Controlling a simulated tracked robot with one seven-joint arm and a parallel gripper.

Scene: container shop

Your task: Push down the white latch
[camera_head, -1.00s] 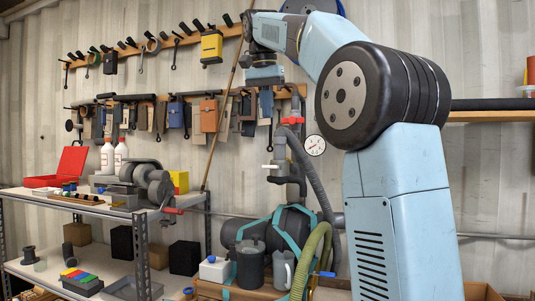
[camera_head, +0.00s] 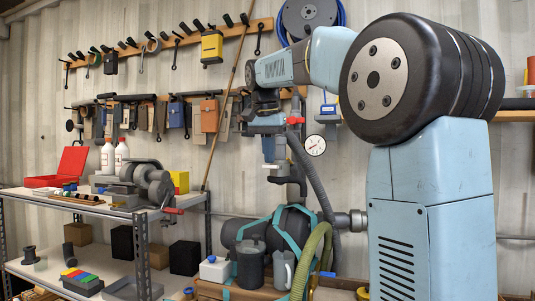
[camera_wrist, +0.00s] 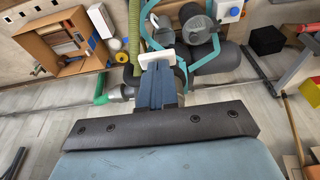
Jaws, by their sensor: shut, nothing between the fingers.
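The white latch (camera_head: 272,167) sits on the dark vertical pipe, below the red valve handle. In the wrist view the white latch (camera_wrist: 157,60) lies across the tips of my dark blue fingers. My gripper (camera_head: 269,160) points down with its fingers together and empty, and its tips are just above or at the latch. In the wrist view my gripper (camera_wrist: 156,68) partly covers the pipe and fitting behind it. I cannot tell whether the tips touch the latch.
The red valve handle (camera_head: 295,121) and a round gauge (camera_head: 315,145) are close on the right. A grey hose runs down beside the pipe. Below is a tank with teal straps (camera_head: 294,229).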

